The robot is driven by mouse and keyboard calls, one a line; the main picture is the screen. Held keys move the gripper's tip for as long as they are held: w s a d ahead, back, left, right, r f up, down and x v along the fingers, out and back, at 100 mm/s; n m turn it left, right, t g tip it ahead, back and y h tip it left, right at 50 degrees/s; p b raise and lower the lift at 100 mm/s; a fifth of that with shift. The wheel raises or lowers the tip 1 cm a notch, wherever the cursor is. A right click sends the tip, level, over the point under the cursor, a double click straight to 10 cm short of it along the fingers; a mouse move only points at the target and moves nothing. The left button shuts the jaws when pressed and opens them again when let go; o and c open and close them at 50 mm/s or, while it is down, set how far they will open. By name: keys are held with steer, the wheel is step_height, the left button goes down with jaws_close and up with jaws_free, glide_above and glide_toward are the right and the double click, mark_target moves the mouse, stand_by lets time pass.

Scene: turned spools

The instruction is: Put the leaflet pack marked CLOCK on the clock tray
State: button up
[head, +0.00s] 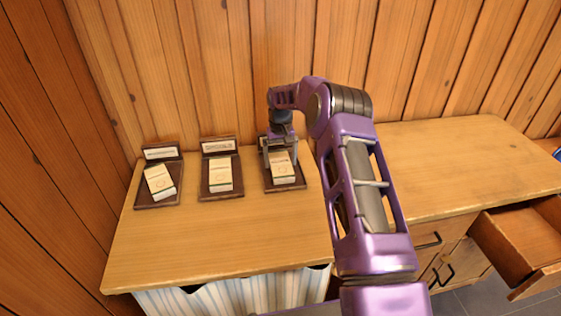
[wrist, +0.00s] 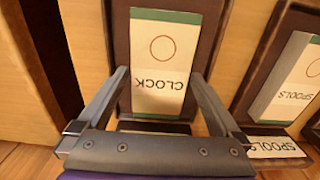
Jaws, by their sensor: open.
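The leaflet pack marked CLOCK (wrist: 163,65) is cream with a green edge and a circle. In the head view this pack (head: 283,171) lies on the rightmost dark tray (head: 288,187), which also shows in the wrist view (wrist: 120,40). That tray's label is hidden by my gripper, so I cannot read it. My gripper (head: 280,152) is right over this pack and open. In the wrist view its fingers (wrist: 160,76) stand on either side of the pack's near part. I cannot tell whether they touch it.
A pack marked SPOOLS (wrist: 292,85) lies on a tray labelled SPOOLS (wrist: 275,147), the middle tray (head: 221,193) in the head view. A third pack (head: 159,181) lies on the left tray (head: 144,203). The wooden top (head: 215,245) is clear in front. An open drawer (head: 520,240) is at right.

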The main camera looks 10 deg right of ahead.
mark_target(280, 162)
step_height(280, 162, up, 11)
steer(key=shift+r, duration=0.15)
stand_by(0.4)
